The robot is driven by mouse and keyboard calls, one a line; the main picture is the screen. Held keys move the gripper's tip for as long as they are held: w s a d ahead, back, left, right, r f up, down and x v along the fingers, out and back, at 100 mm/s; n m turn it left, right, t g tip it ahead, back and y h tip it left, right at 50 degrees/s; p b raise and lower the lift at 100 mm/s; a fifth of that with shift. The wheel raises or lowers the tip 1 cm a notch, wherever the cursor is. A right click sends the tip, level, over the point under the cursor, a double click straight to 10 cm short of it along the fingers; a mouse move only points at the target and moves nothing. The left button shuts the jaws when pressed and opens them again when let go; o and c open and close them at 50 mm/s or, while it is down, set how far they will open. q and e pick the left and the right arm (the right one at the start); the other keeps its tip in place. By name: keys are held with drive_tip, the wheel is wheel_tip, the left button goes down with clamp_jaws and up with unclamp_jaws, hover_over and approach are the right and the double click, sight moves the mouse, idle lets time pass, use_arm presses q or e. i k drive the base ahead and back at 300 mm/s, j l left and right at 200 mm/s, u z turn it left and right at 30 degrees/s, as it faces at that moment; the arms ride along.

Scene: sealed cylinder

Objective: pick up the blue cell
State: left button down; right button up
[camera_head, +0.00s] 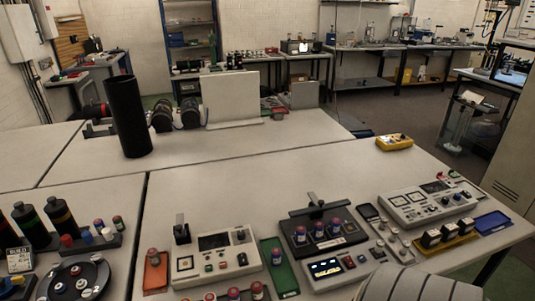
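A black station (323,236) on the near table holds a row of small cells with blue and red colouring (318,231); which one is the blue cell I cannot tell. More small capped cylinders (257,291) stand in a row at the bottom edge, partly cut off. A tall black cylinder (128,116) stands upright further back. Neither of my grippers shows in the head view.
A white instrument (216,256) stands left of the black station, another (428,203) at right. Orange (155,272), green (279,268) and blue (492,222) trays lie around them. A grey ribbed shape (420,285) covers the bottom right. The table's middle is clear.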

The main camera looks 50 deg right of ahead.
sight(276, 252)
drive_tip(key=i+z, duration=0.1)
drive_tip(key=z, duration=0.3)
drive_tip(key=i+z, duration=0.1)
drive_tip(key=z, duration=0.3)
drive_tip(key=i+j+z, duration=0.1)
drive_tip(key=z, duration=0.3)
